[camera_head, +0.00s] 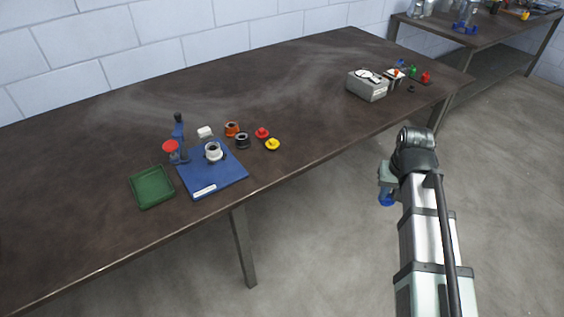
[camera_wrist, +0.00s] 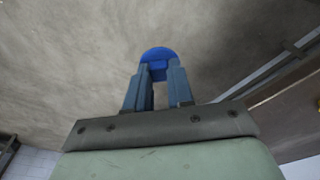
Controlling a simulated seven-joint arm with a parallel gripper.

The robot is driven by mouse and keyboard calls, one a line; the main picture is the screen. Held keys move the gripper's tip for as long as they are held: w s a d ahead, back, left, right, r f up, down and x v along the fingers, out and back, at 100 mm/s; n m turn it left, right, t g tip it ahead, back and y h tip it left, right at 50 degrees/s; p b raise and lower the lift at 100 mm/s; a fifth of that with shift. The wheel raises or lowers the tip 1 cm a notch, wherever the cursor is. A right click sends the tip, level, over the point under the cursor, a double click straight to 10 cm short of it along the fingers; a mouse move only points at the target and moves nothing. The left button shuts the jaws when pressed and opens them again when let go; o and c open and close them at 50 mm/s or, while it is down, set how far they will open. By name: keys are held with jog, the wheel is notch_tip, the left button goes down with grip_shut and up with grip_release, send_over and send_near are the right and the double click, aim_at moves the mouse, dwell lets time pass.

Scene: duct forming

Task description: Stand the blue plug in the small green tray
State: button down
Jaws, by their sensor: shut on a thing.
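The blue plug (camera_wrist: 158,54) shows in the wrist view between the tips of my gripper (camera_wrist: 160,75), which is shut on it. In the head view the plug (camera_head: 387,200) is a small blue shape below my gripper (camera_head: 386,188), held over the floor to the right of the table's front edge. The small green tray (camera_head: 152,187) lies on the table at the left and looks empty. It is far to the left of my gripper. The plug's lower end is not clearly seen.
A blue board (camera_head: 212,178) with a white ring-shaped part stands right beside the tray. A blue stand with a red knob (camera_head: 170,146) is behind it. Red and yellow plugs (camera_head: 272,144) lie to the right. A grey box (camera_head: 367,85) sits at the table's far right.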

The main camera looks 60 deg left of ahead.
jog(key=s+a+r+n+g, duration=0.1)
jog(key=s+a+r+n, duration=0.3)
jog(key=s+a, duration=1.25)
jog(key=s+a+r+n, duration=0.2)
jog(key=s+a+n, duration=0.3)
jog(key=s+a, duration=1.15)
jog(key=s+a+r+n+g, duration=0.1)
jog(key=s+a+r+n, duration=0.3)
jog(key=s+a, duration=1.2)
jog(key=shift+s+d+f+n, duration=0.7)
jog(key=shift+f+n, duration=0.15)
jog(key=shift+f, duration=1)
jog(key=shift+s+d+f+n, duration=0.65)
jog(key=shift+d+f+n, duration=0.15)
jog(key=shift+f, duration=1)
jog(key=shift+s+d+f+n, duration=0.7)
jog(key=shift+f+n, duration=0.15)
jog(key=shift+f, duration=1)
jog(key=shift+f, duration=0.1)
jog(key=c, duration=1)
grip_release()
